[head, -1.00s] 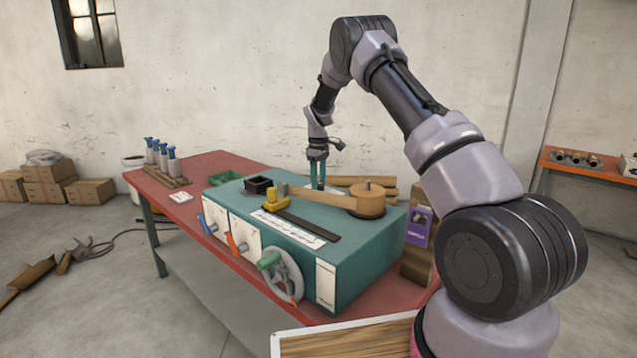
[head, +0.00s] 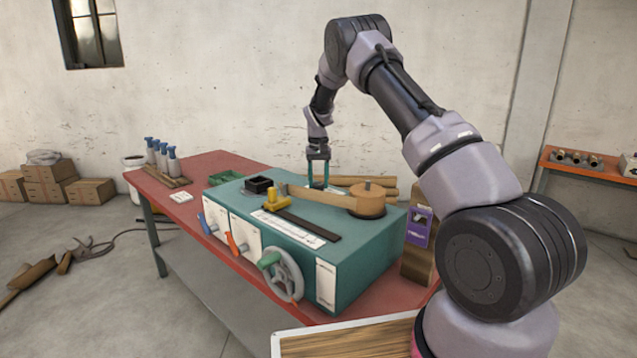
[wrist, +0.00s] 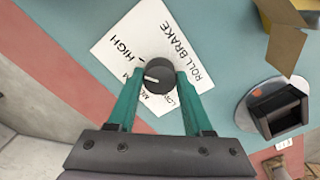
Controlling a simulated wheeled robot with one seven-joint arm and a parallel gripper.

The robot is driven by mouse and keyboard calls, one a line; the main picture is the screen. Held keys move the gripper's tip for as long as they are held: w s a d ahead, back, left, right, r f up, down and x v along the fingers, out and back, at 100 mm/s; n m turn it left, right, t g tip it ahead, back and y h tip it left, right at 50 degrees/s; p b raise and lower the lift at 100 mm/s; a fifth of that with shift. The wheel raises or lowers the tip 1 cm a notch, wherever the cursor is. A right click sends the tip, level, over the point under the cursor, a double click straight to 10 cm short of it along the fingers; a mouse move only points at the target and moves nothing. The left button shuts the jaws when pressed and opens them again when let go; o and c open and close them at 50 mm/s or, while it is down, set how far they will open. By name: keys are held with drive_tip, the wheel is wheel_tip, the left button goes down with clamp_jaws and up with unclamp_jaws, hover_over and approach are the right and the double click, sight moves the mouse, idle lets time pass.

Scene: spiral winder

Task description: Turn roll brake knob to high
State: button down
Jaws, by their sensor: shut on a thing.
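In the wrist view the roll brake knob (wrist: 153,75) is a round dark knob with a white pointer line that points roughly left. It sits on a white label plate (wrist: 112,50) reading ROLL BRAKE, with HIGH at the upper left and LOW at the lower right, partly covered. My gripper (wrist: 155,82) has its teal fingers on either side of the knob, shut on it. In the head view my gripper (head: 318,183) reaches down at the back of the teal winder (head: 350,270); the knob is hidden there.
A black box-like holder (wrist: 280,112) stands right of the knob in the wrist view, with a tan piece (wrist: 285,30) above it. The winder rests on a red table (head: 215,163).

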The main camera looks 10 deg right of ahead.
sight(318, 184)
drive_tip(key=shift+m, duration=1.1)
drive_tip(key=shift+c, duration=1.5)
unclamp_jaws()
wheel_tip(318, 184, up, 11)
